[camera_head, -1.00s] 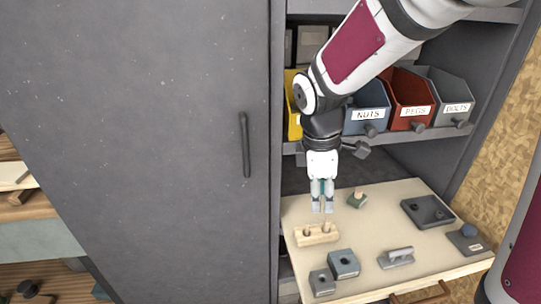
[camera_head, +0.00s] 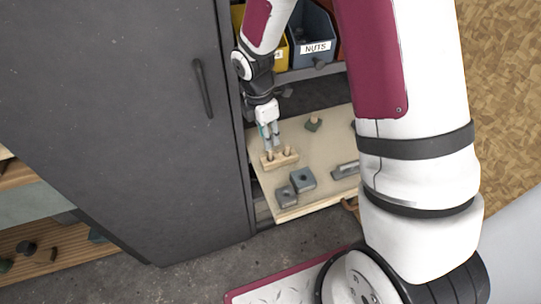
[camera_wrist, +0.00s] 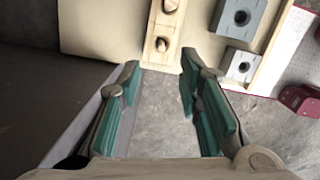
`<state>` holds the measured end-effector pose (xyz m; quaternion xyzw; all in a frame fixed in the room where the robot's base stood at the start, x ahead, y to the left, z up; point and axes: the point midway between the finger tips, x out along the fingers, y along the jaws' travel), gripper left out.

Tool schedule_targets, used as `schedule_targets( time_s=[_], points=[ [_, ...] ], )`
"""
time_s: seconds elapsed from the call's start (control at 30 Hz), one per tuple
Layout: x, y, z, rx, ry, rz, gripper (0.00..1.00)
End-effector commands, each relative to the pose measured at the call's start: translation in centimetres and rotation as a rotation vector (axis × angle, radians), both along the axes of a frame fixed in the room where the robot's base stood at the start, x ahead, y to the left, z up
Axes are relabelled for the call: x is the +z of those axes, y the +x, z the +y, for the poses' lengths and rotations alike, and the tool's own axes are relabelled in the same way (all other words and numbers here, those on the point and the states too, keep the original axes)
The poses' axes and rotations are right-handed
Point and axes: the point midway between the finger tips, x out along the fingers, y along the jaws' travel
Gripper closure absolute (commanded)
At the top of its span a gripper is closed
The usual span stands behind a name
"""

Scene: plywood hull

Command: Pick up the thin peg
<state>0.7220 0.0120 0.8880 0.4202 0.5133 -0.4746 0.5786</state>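A pale wooden block (camera_head: 281,162) with two upright pegs stands on the pull-out board, near its left edge. The left peg, which looks like the thin peg (camera_head: 269,155), also shows in the wrist view (camera_wrist: 162,45), nearer my fingers. The thicker peg (camera_head: 287,151) is beside it and lies at the top of the wrist view (camera_wrist: 170,5). My gripper (camera_head: 270,142) is close to the block in the head view. In the wrist view its teal-padded fingers (camera_wrist: 160,82) are apart, with only grey floor between them. The block lies beyond the fingertips.
Two grey blocks with holes, a larger one (camera_head: 303,179) and a smaller one (camera_head: 287,196), sit in front of the wooden block. Another peg on a green base (camera_head: 313,123) stands behind. The grey cabinet door (camera_head: 130,110) is at left; bins (camera_head: 313,40) are above.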

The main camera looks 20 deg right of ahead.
Motion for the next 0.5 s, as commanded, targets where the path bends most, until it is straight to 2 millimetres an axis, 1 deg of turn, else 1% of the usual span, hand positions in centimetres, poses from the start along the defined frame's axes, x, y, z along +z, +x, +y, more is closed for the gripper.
schedule_targets(
  time_s=[0.03,0.1,0.37,0.5],
  points=[
    [-1.0,-0.1,-0.1,0.0,-0.001,0.004,0.68],
    [-1.9,0.0,-0.2,0.001,-0.001,0.003,0.68],
    [-3.6,0.0,-0.5,-0.001,0.0,0.002,0.68],
    [-5.5,0.0,-0.9,-0.001,-0.002,0.004,0.68]
  ],
)
